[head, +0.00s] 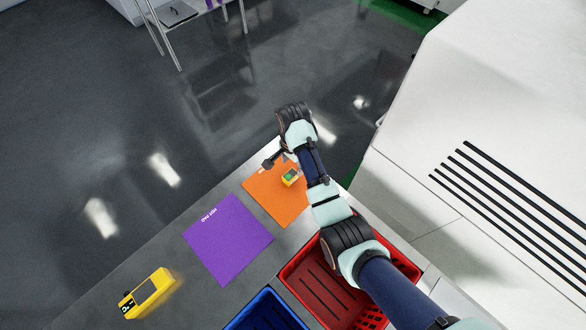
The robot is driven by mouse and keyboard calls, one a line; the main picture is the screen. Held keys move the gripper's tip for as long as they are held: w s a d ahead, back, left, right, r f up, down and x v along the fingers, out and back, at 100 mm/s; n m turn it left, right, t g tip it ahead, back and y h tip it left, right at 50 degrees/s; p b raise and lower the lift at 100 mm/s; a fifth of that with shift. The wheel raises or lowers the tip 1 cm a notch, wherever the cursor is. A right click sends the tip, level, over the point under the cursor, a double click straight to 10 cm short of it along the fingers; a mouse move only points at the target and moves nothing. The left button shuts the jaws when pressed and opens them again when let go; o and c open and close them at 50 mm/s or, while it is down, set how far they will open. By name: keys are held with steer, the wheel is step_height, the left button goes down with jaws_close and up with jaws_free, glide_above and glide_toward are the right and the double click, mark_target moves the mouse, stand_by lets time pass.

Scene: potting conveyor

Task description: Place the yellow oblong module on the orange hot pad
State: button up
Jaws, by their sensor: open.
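A small yellow module (290,177) with a green patch on top is at the right part of the orange hot pad (268,194), partly hidden by my arm. It appears to rest on the pad, but contact is hard to tell. My gripper (277,160) is open, above the far edge of the orange pad, close to this module and apart from it as far as I can see.
A purple hot pad (228,240) lies left of the orange pad. A red crate (318,290) and a blue crate (265,312) stand along the near side, the red one partly under my arm. A white sloped housing (480,130) fills the right. The grey surface (190,270) is bare between pad and device.

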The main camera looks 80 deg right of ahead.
mark_target(293, 172)
step_height(293, 172, up, 6)
steer(key=shift+p, duration=0.3)
